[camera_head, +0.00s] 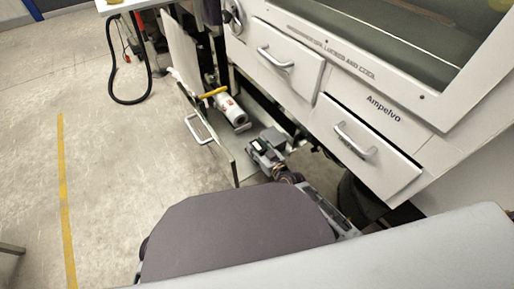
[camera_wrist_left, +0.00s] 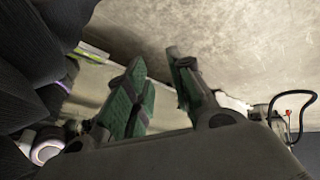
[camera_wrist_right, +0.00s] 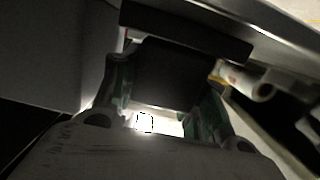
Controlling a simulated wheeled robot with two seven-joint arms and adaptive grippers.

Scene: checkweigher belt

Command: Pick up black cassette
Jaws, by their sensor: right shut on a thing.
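The black cassette (camera_wrist_right: 170,78) is a dark box between the fingers of my right gripper (camera_wrist_right: 160,105) in the right wrist view. The gripper is shut on it. In the head view my right gripper (camera_head: 262,148) is low, at the open lower compartment of the white machine. The cassette is hard to make out there. My left gripper (camera_wrist_left: 158,82) shows in the left wrist view with its green-padded fingers apart and nothing between them. It does not show clearly in the head view.
A white cylinder with a red label (camera_head: 232,110) lies by a yellow handle (camera_head: 214,92) beside my right gripper. An open door with a handle (camera_head: 199,129) stands to its left. Closed drawers (camera_head: 282,58) are above. The floor (camera_head: 110,170) at left is clear.

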